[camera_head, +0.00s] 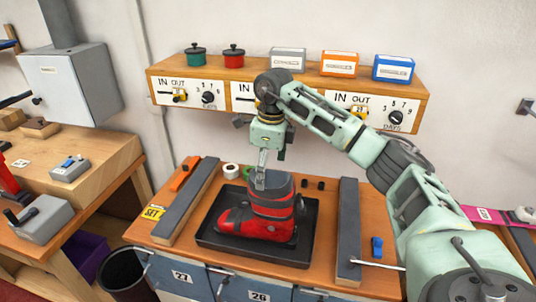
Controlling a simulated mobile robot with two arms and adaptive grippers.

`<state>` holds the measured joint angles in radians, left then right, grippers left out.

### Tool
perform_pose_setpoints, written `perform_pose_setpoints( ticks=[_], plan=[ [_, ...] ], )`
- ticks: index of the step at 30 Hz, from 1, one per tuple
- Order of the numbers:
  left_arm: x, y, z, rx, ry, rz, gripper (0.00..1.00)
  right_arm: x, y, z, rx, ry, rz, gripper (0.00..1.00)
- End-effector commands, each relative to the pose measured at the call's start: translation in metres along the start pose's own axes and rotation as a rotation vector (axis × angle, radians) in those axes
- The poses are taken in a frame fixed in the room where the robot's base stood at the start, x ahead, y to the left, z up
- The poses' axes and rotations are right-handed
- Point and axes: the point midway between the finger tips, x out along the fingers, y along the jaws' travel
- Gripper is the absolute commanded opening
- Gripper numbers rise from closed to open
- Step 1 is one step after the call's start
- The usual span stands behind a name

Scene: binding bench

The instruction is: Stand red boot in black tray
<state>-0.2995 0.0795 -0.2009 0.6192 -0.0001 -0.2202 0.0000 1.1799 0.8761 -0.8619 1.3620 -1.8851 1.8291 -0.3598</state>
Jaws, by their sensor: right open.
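The red boot (250,224), with dark grey bands and a grey upper, stands upright in the black tray (222,244), its toe pointing left. The tray lies on the wooden bench between two dark grey bars. My right gripper (262,178) is right at the boot's top from above, and its jaws are open. One finger overlaps the boot's upper edge; I cannot tell whether it touches. My left gripper is not in view.
Dark bars flank the tray on the left (186,203) and right (348,228). A white roll (231,170) and small dark pieces lie behind it. A blue item (376,247) is at right. A shelf (300,88) with pots and boxes hangs above.

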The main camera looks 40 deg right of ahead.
Motion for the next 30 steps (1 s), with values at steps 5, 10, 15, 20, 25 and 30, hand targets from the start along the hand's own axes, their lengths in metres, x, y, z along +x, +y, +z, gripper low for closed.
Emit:
perform_pose_setpoints(
  ticks=[5, 10, 15, 20, 25, 30],
  plan=[
    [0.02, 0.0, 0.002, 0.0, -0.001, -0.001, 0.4, -0.037, -0.001, 0.001, 0.0, -0.006, -0.004, 0.97],
    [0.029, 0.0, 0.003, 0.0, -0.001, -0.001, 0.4, -0.071, 0.0, 0.001, 0.0, -0.005, -0.002, 0.97],
    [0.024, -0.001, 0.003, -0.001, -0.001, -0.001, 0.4, -0.091, 0.0, 0.0, 0.001, -0.001, -0.001, 0.97],
    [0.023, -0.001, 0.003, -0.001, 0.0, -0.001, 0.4, -0.096, 0.0, 0.0, 0.0, 0.0, 0.0, 0.97],
    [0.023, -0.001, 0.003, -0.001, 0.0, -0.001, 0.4, -0.096, 0.0, 0.0, 0.001, 0.0, 0.001, 0.97],
    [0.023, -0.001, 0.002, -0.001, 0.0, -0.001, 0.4, -0.096, 0.0, 0.0, 0.001, 0.0, 0.001, 0.97]
  ],
)
